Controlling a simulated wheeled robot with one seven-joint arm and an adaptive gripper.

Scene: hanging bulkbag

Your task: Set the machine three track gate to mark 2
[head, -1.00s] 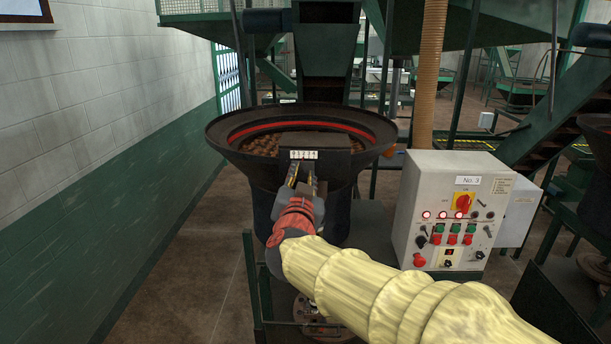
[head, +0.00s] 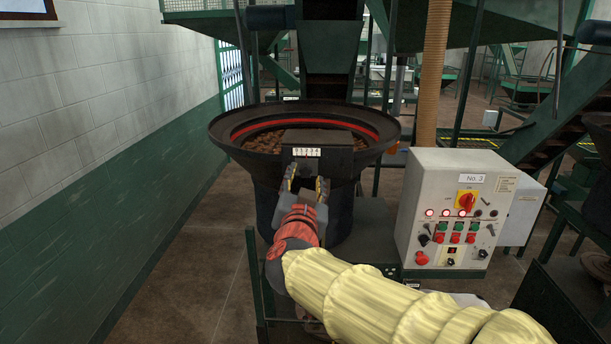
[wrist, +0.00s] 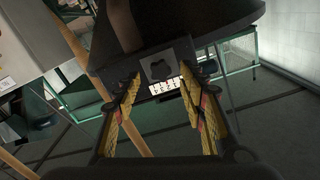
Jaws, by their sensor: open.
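The machine is a dark round bowl (head: 230,140) with a red inner ring and brown lumps inside. The gate's dark housing (head: 318,137) sits at its near rim, with a white mark strip (head: 307,152) on its front. My gripper (head: 306,181) is open and empty, just below and in front of the strip. In the wrist view, the strip (wrist: 166,87) shows between the spread fingertips, under a grey plate with a dark knob-like shape (wrist: 161,69). The gate's setting is too small to read.
A control box (head: 455,208) marked No. 3, with a red switch and several buttons, stands right of the bowl. A block wall (head: 100,130) runs along the left. Green stairs (head: 550,140) rise at the right. Floor between wall and machine is clear.

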